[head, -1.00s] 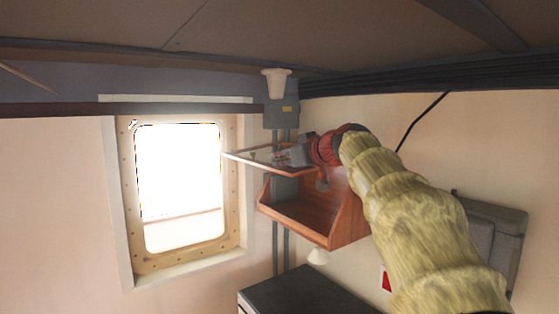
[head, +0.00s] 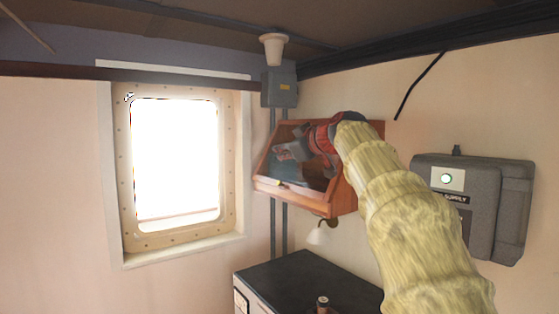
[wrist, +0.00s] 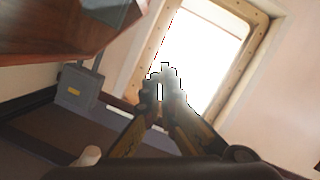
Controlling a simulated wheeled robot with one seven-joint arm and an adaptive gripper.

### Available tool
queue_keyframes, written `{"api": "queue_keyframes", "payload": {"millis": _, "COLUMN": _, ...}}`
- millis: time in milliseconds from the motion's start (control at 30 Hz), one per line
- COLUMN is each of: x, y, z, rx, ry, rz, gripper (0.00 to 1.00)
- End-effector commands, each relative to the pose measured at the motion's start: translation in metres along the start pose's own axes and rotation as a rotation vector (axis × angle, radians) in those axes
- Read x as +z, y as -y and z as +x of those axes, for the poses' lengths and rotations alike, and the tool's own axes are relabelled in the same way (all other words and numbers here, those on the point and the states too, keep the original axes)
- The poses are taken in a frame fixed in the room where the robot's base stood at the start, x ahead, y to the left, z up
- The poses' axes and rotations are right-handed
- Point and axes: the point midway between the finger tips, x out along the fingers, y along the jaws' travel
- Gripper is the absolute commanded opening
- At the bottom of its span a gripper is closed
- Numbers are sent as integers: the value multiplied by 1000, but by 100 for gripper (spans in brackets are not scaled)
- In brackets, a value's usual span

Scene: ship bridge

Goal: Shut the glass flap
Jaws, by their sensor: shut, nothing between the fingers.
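The glass flap (head: 292,175) belongs to a wooden box (head: 345,203) on the wall right of the window. In the head view the flap slopes down along the box's slanted front, with a small pale knob or label near its lower edge. I cannot tell whether a thin gap is left there. My gripper (head: 283,153) is at the upper part of the box front, over the flap; whether it touches the glass is unclear. In the wrist view my gripper's (wrist: 165,88) fingers are together and empty, and the wooden box (wrist: 60,30) fills the upper left.
A bright framed window (head: 178,160) is left of the box. A grey junction box (head: 279,90) with pipes is above it. A grey supply unit (head: 475,205) is on the right wall. A lamp (head: 318,235) and a dark-topped cabinet (head: 300,283) are below.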

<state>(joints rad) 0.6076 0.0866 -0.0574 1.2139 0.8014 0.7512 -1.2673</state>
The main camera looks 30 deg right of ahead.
Motion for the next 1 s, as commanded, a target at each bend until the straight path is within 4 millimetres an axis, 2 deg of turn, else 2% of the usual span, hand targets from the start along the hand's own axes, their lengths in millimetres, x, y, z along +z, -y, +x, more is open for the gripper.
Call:
{"api": "queue_keyframes", "payload": {"millis": 33, "x": 14, "y": 4, "z": 4, "rx": 6, "ry": 0, "rz": -20, "gripper": 0}}
{"api": "queue_keyframes", "payload": {"millis": 467, "x": 68, "y": 5, "z": 17, "rx": 53, "ry": 2, "rz": -208, "gripper": 0}}
{"api": "queue_keyframes", "payload": {"millis": 1000, "x": 135, "y": -11, "z": 34, "rx": 115, "ry": 2, "rz": -458, "gripper": 0}}
